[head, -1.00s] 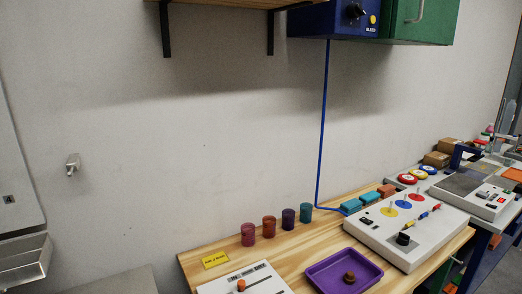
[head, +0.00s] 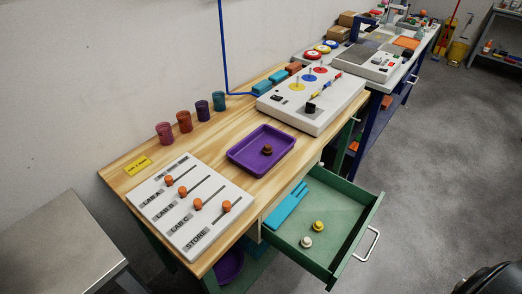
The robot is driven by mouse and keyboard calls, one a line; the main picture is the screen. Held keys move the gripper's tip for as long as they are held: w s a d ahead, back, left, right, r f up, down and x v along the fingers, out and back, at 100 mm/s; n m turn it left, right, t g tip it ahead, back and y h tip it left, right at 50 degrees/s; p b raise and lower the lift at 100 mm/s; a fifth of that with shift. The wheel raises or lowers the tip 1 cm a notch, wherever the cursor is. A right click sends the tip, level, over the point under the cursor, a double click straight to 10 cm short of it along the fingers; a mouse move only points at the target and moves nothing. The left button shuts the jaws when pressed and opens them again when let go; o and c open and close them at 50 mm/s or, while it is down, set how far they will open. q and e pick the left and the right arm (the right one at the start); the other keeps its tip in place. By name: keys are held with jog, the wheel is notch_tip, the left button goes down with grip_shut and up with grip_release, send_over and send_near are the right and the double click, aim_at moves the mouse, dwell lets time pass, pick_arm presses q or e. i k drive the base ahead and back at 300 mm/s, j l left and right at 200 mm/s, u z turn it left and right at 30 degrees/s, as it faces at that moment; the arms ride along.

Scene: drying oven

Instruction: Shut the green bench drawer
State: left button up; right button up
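The green bench drawer (head: 345,240) is pulled out from under the front edge of the wooden bench. Its silver bar handle (head: 371,245) is on the front panel, facing right. Inside the drawer lie a light-blue item (head: 286,208), a yellow knob-like piece (head: 318,226) and a white one (head: 306,242). Neither of my grippers shows in the head view. A dark rounded shape is at the bottom right corner, and I cannot tell what it is.
The wooden bench (head: 130,175) holds a slider panel (head: 222,186), a purple tray (head: 240,162), several cups and a white console (head: 275,104). A metal table (head: 50,240) stands at left. A second workbench (head: 415,60) is behind. Grey floor (head: 430,170) right of the drawer is clear.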

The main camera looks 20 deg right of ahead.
aim_at(345, 210)
jog(key=k+z, duration=0.1)
jog(key=z, duration=0.4)
jog(key=l+z, duration=0.1)
jog(key=z, duration=0.4)
jog(key=k+l+z, duration=0.1)
jog(key=z, duration=0.4)
